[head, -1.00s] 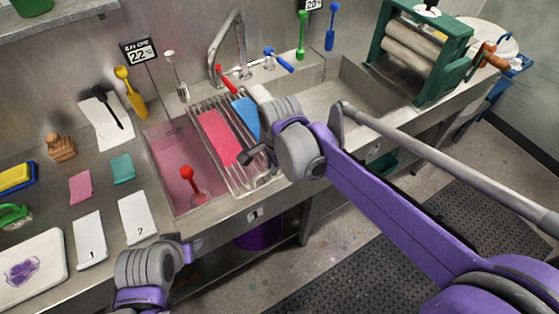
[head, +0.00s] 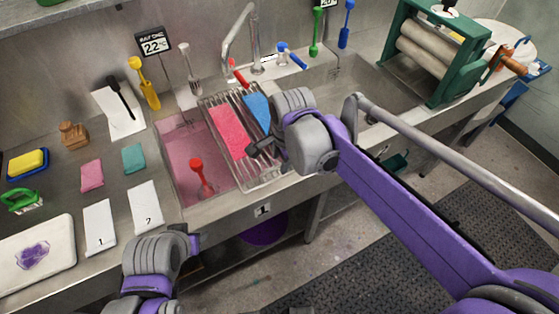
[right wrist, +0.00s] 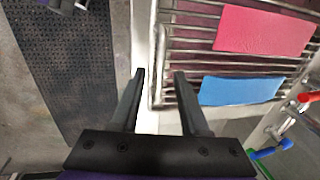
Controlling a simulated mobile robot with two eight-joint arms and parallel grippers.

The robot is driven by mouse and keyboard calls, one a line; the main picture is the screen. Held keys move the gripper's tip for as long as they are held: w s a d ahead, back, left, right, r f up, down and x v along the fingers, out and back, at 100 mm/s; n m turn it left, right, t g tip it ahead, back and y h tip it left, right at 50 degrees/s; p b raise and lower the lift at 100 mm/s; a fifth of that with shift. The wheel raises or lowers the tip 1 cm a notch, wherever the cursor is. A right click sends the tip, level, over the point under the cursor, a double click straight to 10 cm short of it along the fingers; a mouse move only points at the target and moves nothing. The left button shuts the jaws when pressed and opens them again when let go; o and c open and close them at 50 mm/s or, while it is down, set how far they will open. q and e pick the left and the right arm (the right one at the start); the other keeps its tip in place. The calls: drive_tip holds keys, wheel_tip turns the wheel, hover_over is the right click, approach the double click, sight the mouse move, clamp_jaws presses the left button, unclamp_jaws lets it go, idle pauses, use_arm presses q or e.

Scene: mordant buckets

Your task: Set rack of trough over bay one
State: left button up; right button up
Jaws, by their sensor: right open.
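The wire rack (head: 212,105) lies across the right part of the pink-filled left bay (head: 180,160), above a "1" label (head: 262,210) on the front edge. A pink cloth (head: 229,130) and a blue cloth (head: 257,112) lie on it; both also show in the right wrist view, pink (right wrist: 262,30) and blue (right wrist: 242,90). My right gripper (head: 262,148) is at the rack's right side. In the right wrist view its open fingers (right wrist: 160,78) straddle the rack's end bar in the picture; I cannot tell whether they touch it. My left arm shows at bottom left, its fingers hidden.
A red-handled tool (head: 201,175) stands in the pink liquid. The faucet (head: 241,35) rises behind the rack. An empty basin (head: 365,95) lies to the right, then a green roller press (head: 435,50). Two numbered white cards (head: 100,228) lie on the left counter.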

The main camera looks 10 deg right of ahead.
wheel_tip(320, 180, up, 9)
drive_tip(key=s, duration=0.1)
drive_tip(key=shift+s+d+r, duration=0.15)
drive_tip(key=shift+s+d, duration=0.2)
drive_tip(key=shift+s, duration=0.05)
drive_tip(key=s+d+f+n+t, duration=0.3)
drive_tip(key=s+d+f+n, duration=0.9)
drive_tip(key=s+f+n, duration=0.1)
drive_tip(key=shift+s+d+f+n+t+h, duration=0.2)
drive_tip(key=shift+s+f+n+t+h, duration=0.15)
drive_tip(key=shift+s, duration=0.25)
